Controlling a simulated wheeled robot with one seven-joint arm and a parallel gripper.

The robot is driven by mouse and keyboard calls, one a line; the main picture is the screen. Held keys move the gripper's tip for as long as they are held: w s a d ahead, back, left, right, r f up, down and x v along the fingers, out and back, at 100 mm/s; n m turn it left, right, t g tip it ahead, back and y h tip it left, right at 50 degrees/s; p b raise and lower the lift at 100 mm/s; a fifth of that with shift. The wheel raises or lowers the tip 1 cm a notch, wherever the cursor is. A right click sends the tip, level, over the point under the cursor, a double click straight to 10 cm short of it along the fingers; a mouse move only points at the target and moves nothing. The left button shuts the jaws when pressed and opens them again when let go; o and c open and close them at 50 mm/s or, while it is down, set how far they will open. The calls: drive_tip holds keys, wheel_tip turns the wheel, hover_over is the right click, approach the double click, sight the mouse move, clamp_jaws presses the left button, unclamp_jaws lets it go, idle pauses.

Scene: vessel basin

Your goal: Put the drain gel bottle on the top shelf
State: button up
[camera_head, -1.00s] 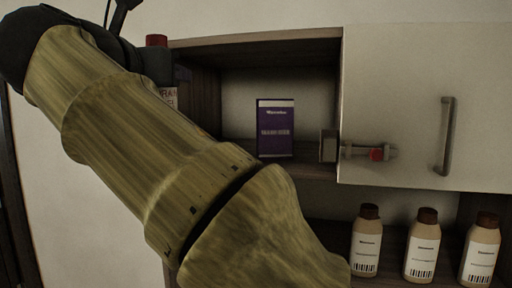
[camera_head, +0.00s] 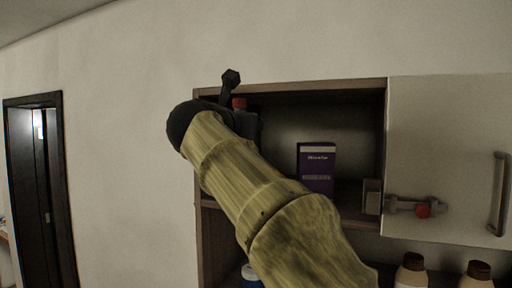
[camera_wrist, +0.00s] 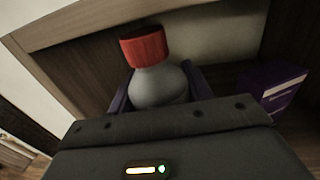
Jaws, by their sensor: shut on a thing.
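The drain gel bottle has a red cap (camera_wrist: 144,46) and a grey shoulder (camera_wrist: 158,86) in the wrist view. My gripper (camera_wrist: 160,88) is shut around the bottle, with one finger on each side. In the head view only the red cap (camera_head: 239,103) shows above my wrist; my arm hides the rest. The bottle is at the left end of the open upper compartment of the shelf (camera_head: 290,84). Whether its base touches the shelf board is hidden.
A purple box (camera_head: 316,168) stands in the same compartment, right of the bottle; it also shows in the wrist view (camera_wrist: 272,86). A closed white door (camera_head: 440,150) with a latch (camera_head: 405,205) covers the right side. Brown-capped bottles (camera_head: 411,272) stand below. A dark doorway (camera_head: 40,190) is far left.

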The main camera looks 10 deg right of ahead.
drive_tip(key=w+d+f+p, duration=0.1)
drive_tip(key=w+d+f, duration=0.2)
drive_tip(key=w, duration=0.2)
drive_tip(key=shift+f, duration=0.2)
drive_tip(key=shift+w+d+f, duration=0.1)
drive_tip(key=f, duration=0.1)
drive_tip(key=f+p, duration=0.1)
drive_tip(key=f, duration=0.1)
drive_tip(key=shift+w+d+f, duration=0.2)
drive_tip(key=shift+w, duration=0.15)
